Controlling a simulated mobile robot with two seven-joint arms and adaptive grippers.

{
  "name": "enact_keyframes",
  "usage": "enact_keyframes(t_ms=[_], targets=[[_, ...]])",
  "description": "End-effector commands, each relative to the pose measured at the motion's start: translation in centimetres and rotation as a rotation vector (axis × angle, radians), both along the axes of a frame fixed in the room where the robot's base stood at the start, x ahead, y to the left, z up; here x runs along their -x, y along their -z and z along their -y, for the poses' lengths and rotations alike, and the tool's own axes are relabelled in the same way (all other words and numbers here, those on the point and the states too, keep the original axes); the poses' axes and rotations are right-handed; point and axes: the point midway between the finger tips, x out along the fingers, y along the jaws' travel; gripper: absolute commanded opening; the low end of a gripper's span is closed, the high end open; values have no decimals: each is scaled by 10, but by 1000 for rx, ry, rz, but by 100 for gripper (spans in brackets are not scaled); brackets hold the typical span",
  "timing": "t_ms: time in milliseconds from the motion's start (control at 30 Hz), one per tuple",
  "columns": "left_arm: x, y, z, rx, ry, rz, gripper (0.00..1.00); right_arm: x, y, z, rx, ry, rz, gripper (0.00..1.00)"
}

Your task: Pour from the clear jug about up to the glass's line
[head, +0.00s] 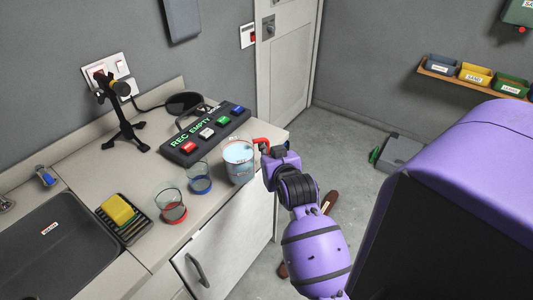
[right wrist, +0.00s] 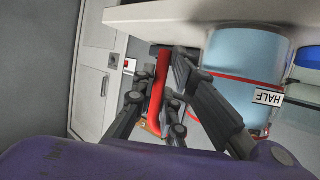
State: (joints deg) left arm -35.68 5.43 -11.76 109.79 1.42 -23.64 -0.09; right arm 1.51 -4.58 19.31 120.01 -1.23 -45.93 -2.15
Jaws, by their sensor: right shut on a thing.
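The clear jug (head: 239,163) holds pale blue liquid and stands upright at the counter's front right; I cannot tell if it is lifted. My right gripper (head: 268,150) is at its red handle (head: 262,142). In the right wrist view the fingers (right wrist: 160,95) are shut around the red handle (right wrist: 158,85), beside the jug (right wrist: 243,65) with a red line and a HALF label (right wrist: 268,98). Left of the jug are a clear glass with a blue base (head: 199,179) and a clear glass with a red base (head: 172,207). Their lines are too small to read. My left gripper is out of view.
Behind the jug lies a black panel (head: 190,143) with coloured buttons and lit text. A black stand (head: 122,120) and dark pan (head: 184,103) are further back. A rack with a yellow sponge (head: 117,208) and a dark sink (head: 50,250) lie left. Bare counter (head: 100,165) lies between.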

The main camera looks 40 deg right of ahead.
Motion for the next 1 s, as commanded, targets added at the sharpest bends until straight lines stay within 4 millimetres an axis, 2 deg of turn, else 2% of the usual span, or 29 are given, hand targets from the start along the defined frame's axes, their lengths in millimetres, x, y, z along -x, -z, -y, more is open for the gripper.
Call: enact_keyframes(t_ms=[533, 1000], targets=[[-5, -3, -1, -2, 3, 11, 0, -4, -24, -9, 155, -1, -44, 0], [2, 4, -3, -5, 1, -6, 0, -8, -38, -20, 298, -1, -95, 0]])
